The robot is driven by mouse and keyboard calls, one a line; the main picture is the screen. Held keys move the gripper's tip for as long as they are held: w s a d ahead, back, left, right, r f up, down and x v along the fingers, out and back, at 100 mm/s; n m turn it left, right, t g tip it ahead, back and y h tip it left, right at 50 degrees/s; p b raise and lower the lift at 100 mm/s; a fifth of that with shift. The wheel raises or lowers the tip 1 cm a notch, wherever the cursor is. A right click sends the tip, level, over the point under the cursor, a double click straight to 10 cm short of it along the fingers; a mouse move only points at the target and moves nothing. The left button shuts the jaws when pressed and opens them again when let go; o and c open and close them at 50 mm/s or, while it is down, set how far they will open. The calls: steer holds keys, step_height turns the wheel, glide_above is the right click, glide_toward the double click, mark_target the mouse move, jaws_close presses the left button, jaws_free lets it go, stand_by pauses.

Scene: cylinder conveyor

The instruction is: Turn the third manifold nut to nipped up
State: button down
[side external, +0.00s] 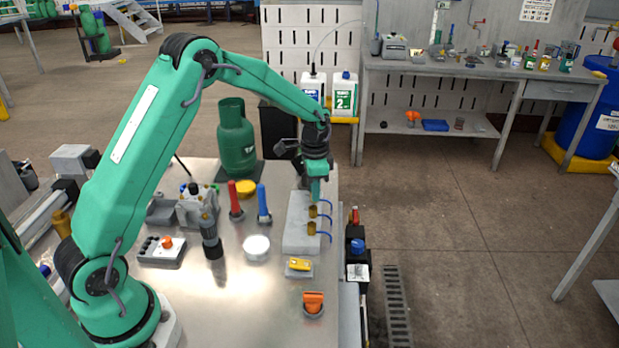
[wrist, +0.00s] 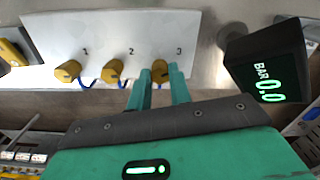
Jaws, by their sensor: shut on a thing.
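A pale manifold block (side external: 297,243) lies along the right edge of the steel table. In the wrist view, its white top (wrist: 150,35) carries the numbers 1, 2 and 3. The third brass nut (wrist: 159,69) sits below the 3, between the green fingers. My gripper (wrist: 161,84) is shut on it, and the fingers partly cover the nut. The first nut (wrist: 67,71) and second nut (wrist: 112,71) stand free to its left. In the side view, my gripper (side external: 315,198) points down at the block's far end and hides the third nut.
Blue hoses (side external: 326,219) come off the nuts. A green gas cylinder (side external: 237,140), red handle (side external: 235,198) and blue handle (side external: 263,203) stand to the left. An orange-topped part (side external: 313,303) lies nearer the camera.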

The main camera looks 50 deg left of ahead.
steer(key=m, duration=0.5)
steer(key=shift+m, duration=0.3)
stand_by(0.4)
steer(key=c, duration=1.3)
jaws_free()
steer(key=shift+r, duration=0.1)
steer(key=shift+r, duration=3.8)
steer(key=shift+r, duration=0.15)
